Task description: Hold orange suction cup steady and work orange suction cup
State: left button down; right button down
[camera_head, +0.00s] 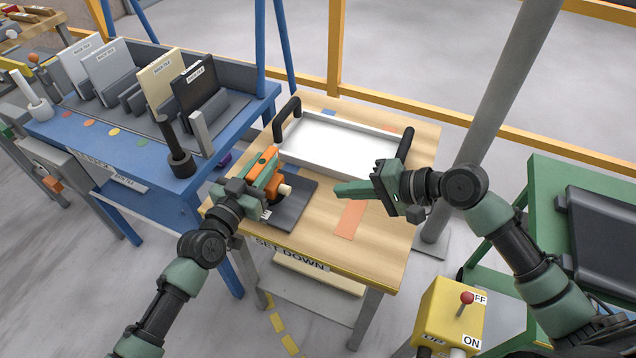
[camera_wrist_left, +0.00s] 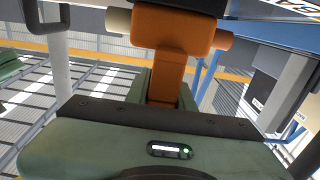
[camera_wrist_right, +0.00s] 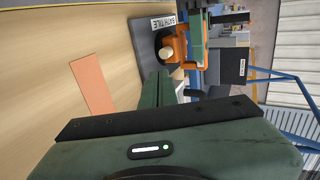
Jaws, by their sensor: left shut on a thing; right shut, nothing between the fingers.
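The orange suction cup (camera_head: 268,176) stands on a dark tile (camera_head: 298,203) on the wooden table. It has an orange body and a cream knob on its side. My left gripper (camera_head: 256,186) is shut on it; the left wrist view shows its orange stem (camera_wrist_left: 166,82) between the fingers. The cup's underside is mostly hidden.
A white tray (camera_head: 340,137) with black handles lies at the back of the wooden table (camera_head: 395,235). An orange patch (camera_head: 350,218) marks the tabletop. A blue rack (camera_head: 150,165) with upright tiles stands left. A yellow switch box (camera_head: 445,310) stands front right.

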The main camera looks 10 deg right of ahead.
pick_arm(q)
jog(key=shift+d, duration=0.1)
dwell(0.4)
pick_arm(e)
jog(key=shift+s+d, duration=0.65)
jog(key=shift+d, duration=0.05)
send_near(289, 191)
jog(key=f, duration=0.1)
jog(key=a+f, duration=0.1)
jog(key=f, duration=0.1)
jog(key=shift+w+a, duration=0.2)
jog(key=shift+w, duration=0.2)
jog(key=shift+w+a, duration=0.75)
jog(key=shift+a, duration=0.25)
jog(key=shift+w+a, duration=0.4)
jog(key=shift+a, duration=0.2)
